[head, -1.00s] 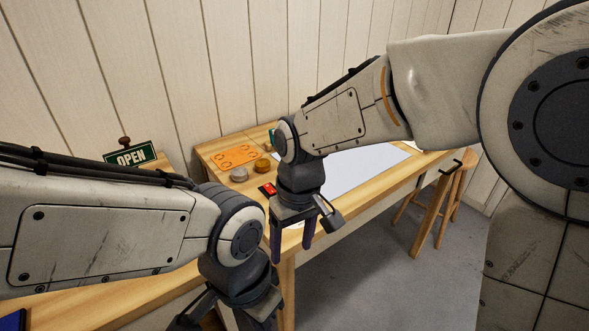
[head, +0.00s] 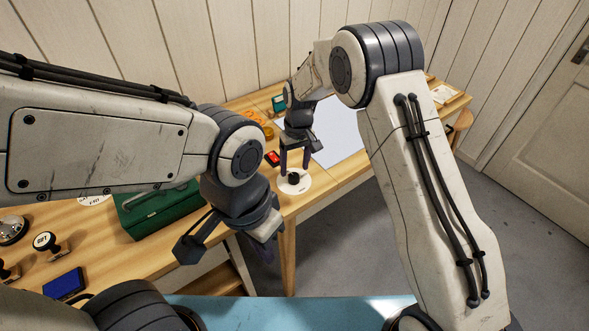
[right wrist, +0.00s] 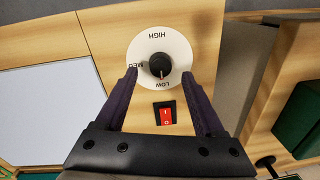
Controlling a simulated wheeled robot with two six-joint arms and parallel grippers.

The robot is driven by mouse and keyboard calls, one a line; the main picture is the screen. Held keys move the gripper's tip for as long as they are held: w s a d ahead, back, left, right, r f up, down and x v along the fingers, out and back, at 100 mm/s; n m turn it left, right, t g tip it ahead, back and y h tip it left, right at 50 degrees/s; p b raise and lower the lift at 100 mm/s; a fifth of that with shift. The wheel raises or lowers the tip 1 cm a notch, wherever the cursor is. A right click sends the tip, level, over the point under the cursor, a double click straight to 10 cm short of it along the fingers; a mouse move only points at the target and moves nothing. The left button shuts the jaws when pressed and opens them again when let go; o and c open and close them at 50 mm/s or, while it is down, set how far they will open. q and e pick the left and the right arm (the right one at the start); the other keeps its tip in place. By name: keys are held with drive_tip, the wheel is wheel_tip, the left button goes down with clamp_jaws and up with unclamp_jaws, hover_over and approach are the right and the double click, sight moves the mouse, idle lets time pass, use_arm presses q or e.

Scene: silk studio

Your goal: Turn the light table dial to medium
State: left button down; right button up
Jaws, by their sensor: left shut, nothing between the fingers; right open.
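The light table dial (head: 294,182) is a white round plate with a black knob on the wooden table front. In the right wrist view, the dial plate (right wrist: 152,42) is marked HIGH, MED and LOW. The pale line on its black knob (right wrist: 160,65) points towards LOW. My right gripper (head: 295,170) is open, with its fingers on either side of the knob; whether they touch it I cannot tell. It also shows in the right wrist view (right wrist: 160,78). My left gripper (head: 263,250) is shut and empty, lower and nearer than the dial.
A red switch (right wrist: 165,113) sits beside the dial. The pale light panel (head: 340,130) lies behind it. A green box (head: 150,212), a blue ink pad (head: 64,284) and stamps (head: 46,243) stand on the left table. Grey floor is clear at the right.

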sight(294, 176)
drive_tip(key=shift+a+f, duration=0.1)
drive_tip(key=shift+f, duration=1.45)
clamp_jaws()
